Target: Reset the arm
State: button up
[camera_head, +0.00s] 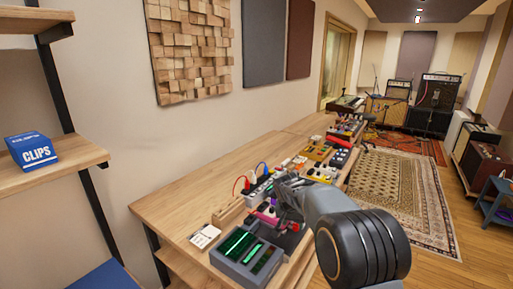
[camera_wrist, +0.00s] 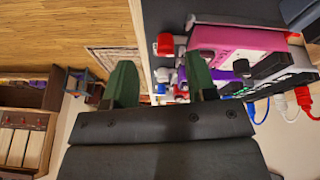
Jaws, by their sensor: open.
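My arm reaches in from the lower right of the head view, over the wooden bench (camera_head: 185,205). My gripper (camera_wrist: 160,72) shows in the wrist view with its two dark green fingers spread apart and nothing held between them. In the head view the gripper is small and partly hidden by my own arm, among the pedals on the bench. A pink pedal (camera_wrist: 235,38) with a purple part lies just beyond the right finger in the wrist view. I cannot tell whether a finger touches it.
A grey device with green displays (camera_head: 240,245) sits at the bench's near end. Several pedals and coloured cables line the bench. A blue CLIPS box (camera_head: 32,150) rests on a shelf at left. Patterned rug (camera_head: 395,190) and open floor lie to the right; amps stand behind.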

jog(key=s+r+n+y+p, duration=0.1)
jog(key=s+r, duration=0.4)
jog(key=s, duration=0.9)
jog(key=s+d+r+n+y+p, duration=0.1)
jog(key=s+r+n+p, duration=0.3)
jog(key=s, duration=1)
jog(key=shift+s+d+r+t+y+p, duration=0.35)
jog(key=shift+r+p, duration=0.35)
jog(key=shift+r, duration=0.25)
